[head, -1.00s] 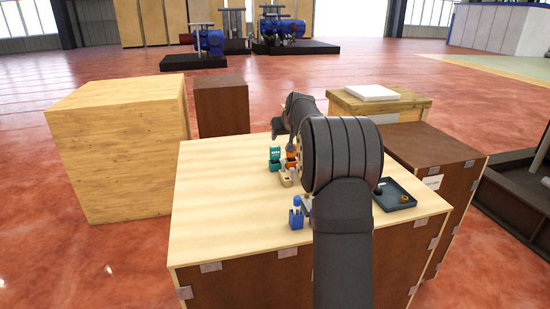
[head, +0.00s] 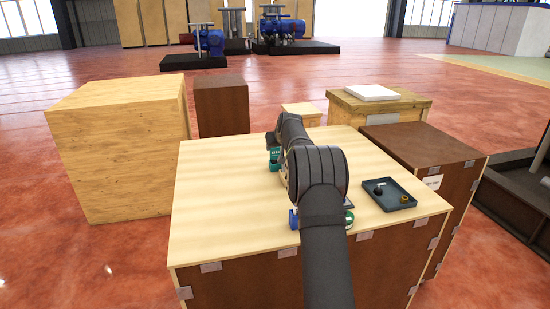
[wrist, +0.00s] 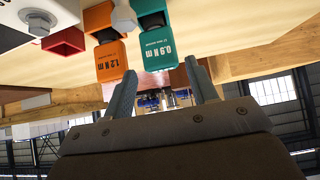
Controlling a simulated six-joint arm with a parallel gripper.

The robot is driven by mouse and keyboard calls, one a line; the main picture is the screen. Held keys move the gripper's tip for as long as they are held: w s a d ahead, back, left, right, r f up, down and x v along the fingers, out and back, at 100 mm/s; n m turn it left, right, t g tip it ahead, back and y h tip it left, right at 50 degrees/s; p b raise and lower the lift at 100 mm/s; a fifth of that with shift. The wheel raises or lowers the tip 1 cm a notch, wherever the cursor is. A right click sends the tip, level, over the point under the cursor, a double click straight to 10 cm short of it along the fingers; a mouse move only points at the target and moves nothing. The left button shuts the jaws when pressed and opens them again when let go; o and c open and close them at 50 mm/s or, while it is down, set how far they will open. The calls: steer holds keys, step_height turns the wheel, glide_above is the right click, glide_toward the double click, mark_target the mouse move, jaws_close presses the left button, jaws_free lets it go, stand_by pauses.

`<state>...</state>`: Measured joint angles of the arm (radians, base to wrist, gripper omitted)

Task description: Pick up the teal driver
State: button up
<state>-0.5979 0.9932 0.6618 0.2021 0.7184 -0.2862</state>
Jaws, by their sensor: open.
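The teal driver (wrist: 151,42), marked 0.9 N m, shows in the upside-down wrist view just beyond my gripper (wrist: 162,78). The two fingers are apart, and the teal driver appears between them in the picture; I cannot tell how deep it is between them. No grip on it shows. An orange driver (wrist: 110,58), marked 1.2 N m, is beside it, near the left finger. In the head view the teal driver (head: 274,160) is on the wooden table's far middle part, partly covered by my arm, which also hides the orange driver.
A dark tray (head: 377,204) with small black and brass parts lies on the table (head: 220,225) at right. A blue item (head: 293,219) and a green round item (head: 349,218) are near the front, partly behind my arm. The table's left side is clear.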

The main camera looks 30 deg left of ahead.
mark_target(275, 159)
steer(key=shift+x, duration=2.5)
steer(key=shift+a+r, duration=0.1)
steer(key=c, duration=0.8)
step_height(275, 159, up, 10)
steer(key=shift+r, duration=0.1)
steer(key=shift+c, duration=0.2)
